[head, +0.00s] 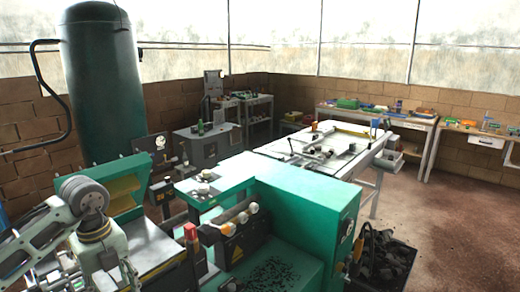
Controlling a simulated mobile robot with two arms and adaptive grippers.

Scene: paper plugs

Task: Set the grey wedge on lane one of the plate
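I cannot make out the grey wedge or the plate with its lanes in the head view. My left arm comes in from the left edge and bends down at the lower left, over a pale work surface (150,245). Its gripper does not show, so I cannot see whether it holds anything. My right arm and gripper are not in view.
A green machine (315,215) fills the middle foreground, with a dark bin (385,262) at its right. Behind stands a white-topped table (345,160) with tools. A green tank (100,85) is at the left. Benches line the back wall; the floor at right is clear.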

